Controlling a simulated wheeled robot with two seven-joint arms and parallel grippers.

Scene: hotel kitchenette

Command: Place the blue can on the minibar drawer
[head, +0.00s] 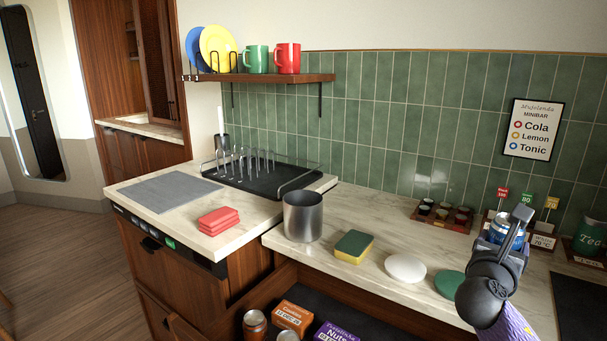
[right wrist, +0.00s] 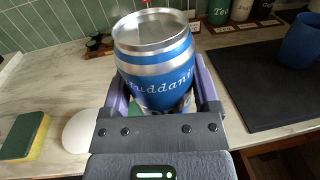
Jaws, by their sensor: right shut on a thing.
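The blue can (head: 499,229) with silver bands is held in my right gripper (head: 508,236), above the right part of the counter in the head view. In the right wrist view the blue can (right wrist: 158,75) stands between the two fingers, its silver top tilted slightly. The minibar drawer (head: 354,306) is open below the counter, with a dark inside. It holds an orange can (head: 255,324), a silver-topped can (head: 287,336), an orange cookies box (head: 293,316) and a purple nuts box (head: 337,333). Its front is cut off by the frame. My left gripper is not in view.
On the counter stand a metal canister (head: 303,216), a sponge (head: 354,246), a white disc (head: 405,268) and a green disc (head: 449,283). A dish rack (head: 262,172) and red cloth (head: 219,221) are at left. A small tray of capsules (head: 443,217) is at the back.

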